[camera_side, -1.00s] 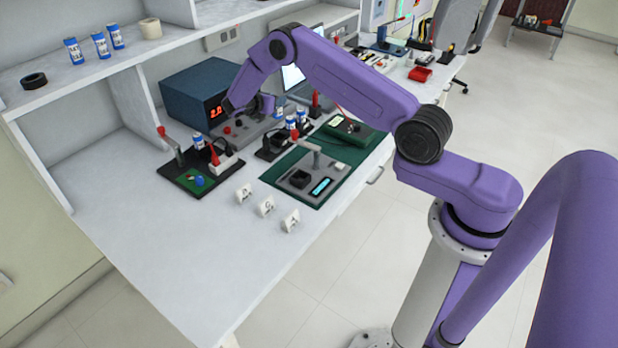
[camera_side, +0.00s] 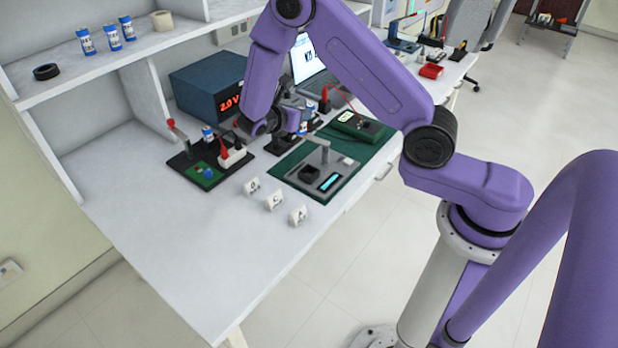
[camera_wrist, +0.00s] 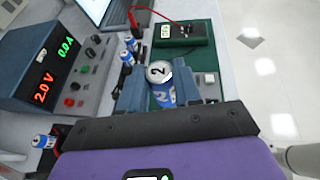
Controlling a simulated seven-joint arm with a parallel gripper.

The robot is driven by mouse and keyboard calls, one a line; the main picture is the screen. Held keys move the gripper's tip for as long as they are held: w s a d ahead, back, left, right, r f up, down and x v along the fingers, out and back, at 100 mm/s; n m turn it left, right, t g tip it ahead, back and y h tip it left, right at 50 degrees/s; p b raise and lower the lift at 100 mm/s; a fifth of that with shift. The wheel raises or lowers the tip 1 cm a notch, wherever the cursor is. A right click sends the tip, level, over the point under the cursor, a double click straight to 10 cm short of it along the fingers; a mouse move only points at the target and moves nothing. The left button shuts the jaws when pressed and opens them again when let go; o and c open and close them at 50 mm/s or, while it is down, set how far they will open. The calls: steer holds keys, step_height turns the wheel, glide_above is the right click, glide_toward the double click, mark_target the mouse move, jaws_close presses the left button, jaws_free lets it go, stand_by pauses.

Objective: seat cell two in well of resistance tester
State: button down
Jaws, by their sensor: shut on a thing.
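Cell two, a blue and white cylinder with a "2" on its pale top (camera_wrist: 158,72), stands between the fingers of my gripper (camera_wrist: 159,84) in the wrist view. My gripper is shut on it. In the side view my gripper (camera_side: 292,121) is above the bench, behind and left of the resistance tester, and partly hides the cell. The resistance tester (camera_side: 333,184) is a grey plate with a lit cyan display and an upright post on the green mat. Its dark square well (camera_side: 309,173) looks empty. The well cannot be made out in the wrist view.
A blue power supply (camera_side: 205,88) stands behind left. A dark board with a red-handled lever (camera_side: 178,137) is left of the tester. Lettered white markers (camera_side: 275,201) stand in front. A green meter (camera_side: 358,126) is behind the tester. The front left bench is clear.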

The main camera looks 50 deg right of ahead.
steer(key=shift+s+a+f, duration=0.2)
steer(key=shift+s+f, duration=0.4)
steer(key=shift+f, duration=1.7)
steer(key=shift+s+a+f, duration=0.15)
steer(key=shift+s+f, duration=0.45)
steer(key=shift+f, duration=1.75)
steer(key=shift+s+a+f, duration=0.2)
steer(key=shift+s+f, duration=0.4)
steer(key=shift+f, duration=1.7)
steer(key=shift+f, duration=0.1)
steer(key=c, duration=0.8)
jaws_free()
